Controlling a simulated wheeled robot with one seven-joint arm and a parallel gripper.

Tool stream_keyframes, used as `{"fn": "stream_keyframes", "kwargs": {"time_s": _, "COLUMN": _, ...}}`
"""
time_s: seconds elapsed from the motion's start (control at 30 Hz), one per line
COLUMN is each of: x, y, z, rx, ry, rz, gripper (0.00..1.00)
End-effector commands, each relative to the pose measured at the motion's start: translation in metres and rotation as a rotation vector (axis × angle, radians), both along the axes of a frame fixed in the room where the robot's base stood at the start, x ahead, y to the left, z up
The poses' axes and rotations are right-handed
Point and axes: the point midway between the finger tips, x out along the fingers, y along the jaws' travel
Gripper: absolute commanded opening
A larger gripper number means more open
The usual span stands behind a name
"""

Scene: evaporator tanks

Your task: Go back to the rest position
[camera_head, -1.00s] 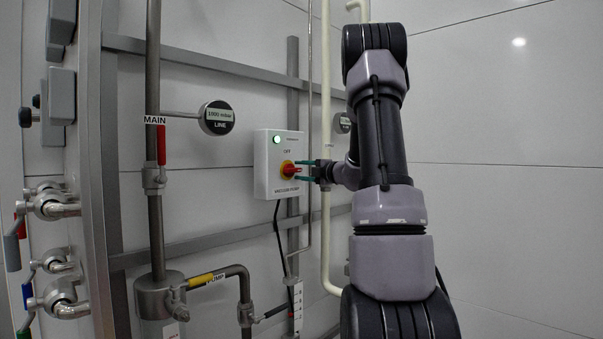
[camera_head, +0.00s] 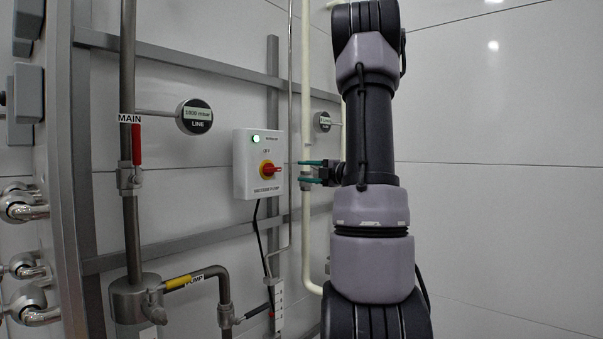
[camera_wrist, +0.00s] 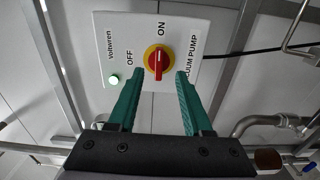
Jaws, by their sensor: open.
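My gripper (camera_head: 312,171) is open and empty, with green fingers pointing left toward the vacuum pump switch box (camera_head: 243,181). A gap separates the fingertips from the box in the head view. The wrist view also shows the box (camera_wrist: 108,38) with OFF and ON labels and the lit lamp (camera_wrist: 113,79).
A cream vertical pipe (camera_head: 307,110) stands close by my gripper. A metal pipe with a red MAIN valve handle (camera_head: 136,145) and a LINE gauge (camera_head: 194,117) are left of the box. Several valves (camera_head: 22,205) line the left edge. The wall right of my arm is bare.

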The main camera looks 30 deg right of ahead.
Motion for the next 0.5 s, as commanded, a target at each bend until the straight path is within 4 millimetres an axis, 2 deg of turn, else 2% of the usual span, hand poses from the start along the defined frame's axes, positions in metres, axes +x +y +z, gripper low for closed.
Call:
{"fn": "stream_keyframes", "kwargs": {"time_s": 0.37, "x": 0.000, "y": 0.001, "z": 0.000, "rx": -0.003, "ry": 0.000, "rz": 0.002, "gripper": 0.50}}
{"fn": "stream_keyframes", "kwargs": {"time_s": 0.47, "x": -0.002, "y": 0.016, "z": 0.003, "rx": -0.061, "ry": -0.005, "rz": 0.034, "gripper": 0.50}}
{"fn": "stream_keyframes", "kwargs": {"time_s": 0.5, "x": -0.004, "y": 0.029, "z": 0.005, "rx": -0.118, "ry": -0.010, "rz": 0.065, "gripper": 0.50}}
